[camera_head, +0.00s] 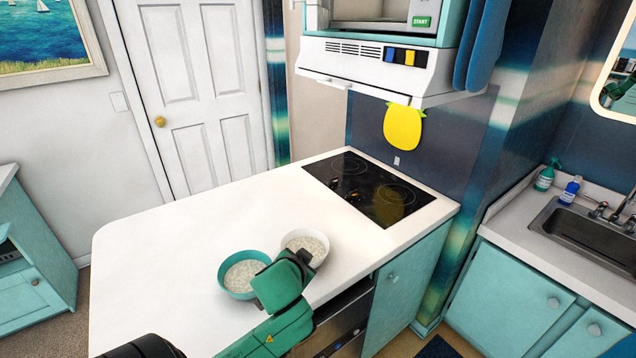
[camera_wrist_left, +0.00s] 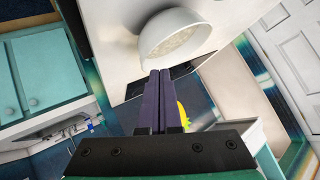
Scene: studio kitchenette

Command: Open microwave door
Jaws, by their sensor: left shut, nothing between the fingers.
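The microwave (camera_head: 396,28) is at the top of the head view, above the white range hood, and is cut off by the picture edge. Its teal lower front and green START button (camera_head: 421,21) show. The door's upper part and handle are out of frame, so I cannot tell whether it is open or shut. My left arm reaches over the counter by two bowls, with its fingers hidden behind the wrist in the head view. In the wrist view my left gripper (camera_wrist_left: 159,74) is shut and empty, its fingertips overlapping the white bowl's edge in the picture. My right gripper is not in view.
A teal bowl (camera_head: 236,289) and a white bowl (camera_head: 318,247), both with pale grain-like contents, are on the white counter (camera_head: 170,230). The black cooktop (camera_head: 369,187) lies below the range hood (camera_head: 352,65). A yellow pineapple-shaped item (camera_head: 403,127) hangs underneath. The counter's left side is clear.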

